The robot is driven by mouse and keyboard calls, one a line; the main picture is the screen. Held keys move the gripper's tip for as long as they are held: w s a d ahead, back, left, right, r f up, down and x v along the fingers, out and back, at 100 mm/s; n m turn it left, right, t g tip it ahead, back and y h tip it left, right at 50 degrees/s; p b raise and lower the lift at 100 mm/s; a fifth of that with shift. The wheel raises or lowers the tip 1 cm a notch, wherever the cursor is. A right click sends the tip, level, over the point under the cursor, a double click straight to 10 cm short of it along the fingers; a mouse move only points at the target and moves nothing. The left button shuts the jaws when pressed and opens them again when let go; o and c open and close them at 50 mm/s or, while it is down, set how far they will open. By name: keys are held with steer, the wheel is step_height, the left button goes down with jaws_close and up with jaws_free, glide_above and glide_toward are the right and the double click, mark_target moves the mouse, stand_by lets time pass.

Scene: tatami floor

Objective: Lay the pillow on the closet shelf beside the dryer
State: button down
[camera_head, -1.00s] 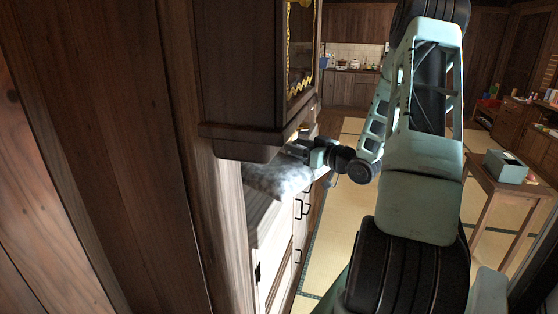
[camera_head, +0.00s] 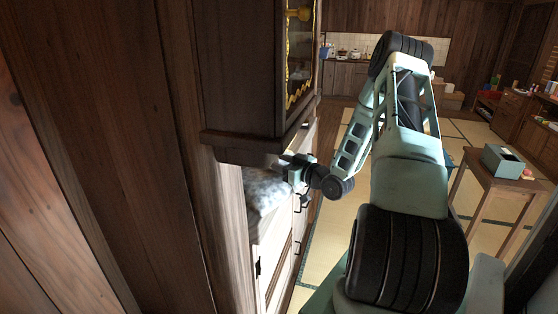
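A grey-white fluffy pillow (camera_head: 264,190) lies at the shelf level under the dark upper cabinet, above the pale lower drawers. My gripper (camera_head: 288,172) is at the pillow's right side, at the end of my arm reaching in from the right. Its fingers are hidden against the pillow and in shadow, so I cannot tell whether they are shut on it. The closet shelf (camera_head: 257,222) shows only as a small strip below the pillow. I cannot make out a dryer.
The dark cabinet (camera_head: 240,75) overhangs the pillow closely. A wooden post (camera_head: 225,230) stands at left. A wooden table (camera_head: 500,170) with a green tissue box (camera_head: 502,160) is at right. Open tatami floor (camera_head: 350,200) lies between.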

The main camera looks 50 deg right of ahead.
steer(key=shift+w+a, duration=0.1)
steer(key=shift+w, duration=0.05)
steer(key=shift+f, duration=0.15)
steer(key=shift+f, duration=0.15)
steer(key=c, duration=0.7)
jaws_free()
